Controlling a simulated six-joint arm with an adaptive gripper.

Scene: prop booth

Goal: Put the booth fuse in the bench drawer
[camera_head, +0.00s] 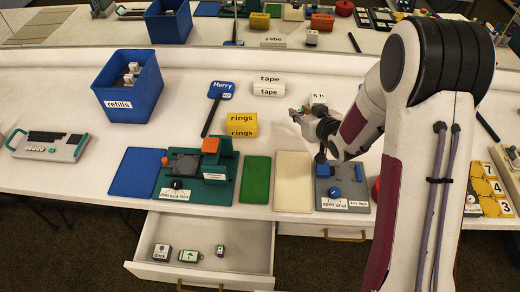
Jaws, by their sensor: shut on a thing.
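The bench drawer (250,268) is pulled open below the front edge of the bench. Inside it lie a black-and-white labelled block (162,252), a green-framed tag (190,256) and a small purple-and-green piece (220,250). My gripper (302,115) is above the bench, behind and to the right of the drawer. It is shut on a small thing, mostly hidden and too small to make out. I cannot tell for sure which thing is the booth fuse.
A green machine with an orange block (222,170) and a blue-grey switch panel (345,200) stand along the front edge. Between them lie a green mat (256,180) and a cream mat (293,182).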

